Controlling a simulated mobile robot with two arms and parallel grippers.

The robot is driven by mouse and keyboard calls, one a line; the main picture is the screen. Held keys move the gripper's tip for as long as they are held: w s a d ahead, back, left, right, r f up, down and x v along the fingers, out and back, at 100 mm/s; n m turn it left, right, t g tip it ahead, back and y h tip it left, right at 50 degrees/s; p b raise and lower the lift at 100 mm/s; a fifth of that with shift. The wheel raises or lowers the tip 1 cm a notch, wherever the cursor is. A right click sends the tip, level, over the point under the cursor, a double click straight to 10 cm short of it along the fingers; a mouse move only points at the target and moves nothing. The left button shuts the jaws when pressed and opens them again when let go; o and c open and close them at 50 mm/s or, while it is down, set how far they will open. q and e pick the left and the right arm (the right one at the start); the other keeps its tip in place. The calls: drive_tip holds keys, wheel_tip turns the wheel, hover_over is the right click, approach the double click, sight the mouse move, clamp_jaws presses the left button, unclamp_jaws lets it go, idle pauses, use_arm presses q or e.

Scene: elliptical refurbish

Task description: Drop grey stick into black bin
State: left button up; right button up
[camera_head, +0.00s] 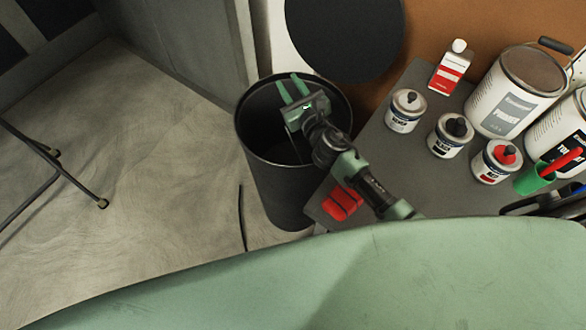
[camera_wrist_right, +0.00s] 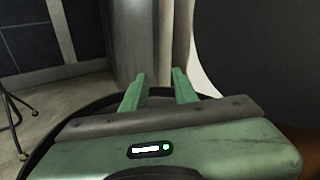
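The black bin (camera_head: 275,190) stands on the floor left of the grey table, its round mouth facing up. My right gripper (camera_head: 289,80) is over the bin's mouth, with its green fingers toward the far rim. Its two fingers are apart with nothing between them, as the right wrist view (camera_wrist_right: 159,74) also shows. No grey stick can be made out for sure; the bin's inside is dark and partly covered by my gripper. A thin dark curved strip (camera_head: 242,218) shows beside the bin's left side; I cannot tell what it is. My left gripper is not in view.
The grey table (camera_head: 385,160) holds several small cans (camera_head: 405,110), a large paint can (camera_head: 515,90), a red-and-white bottle (camera_head: 447,72) and a green cup (camera_head: 532,179). A red object (camera_head: 342,202) lies near the bin.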

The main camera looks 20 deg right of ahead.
drive_tip(key=s+d, duration=0.1)
drive_tip(key=s, duration=0.6)
drive_tip(key=shift+s+r, duration=0.35)
drive_tip(key=shift+r, duration=0.05)
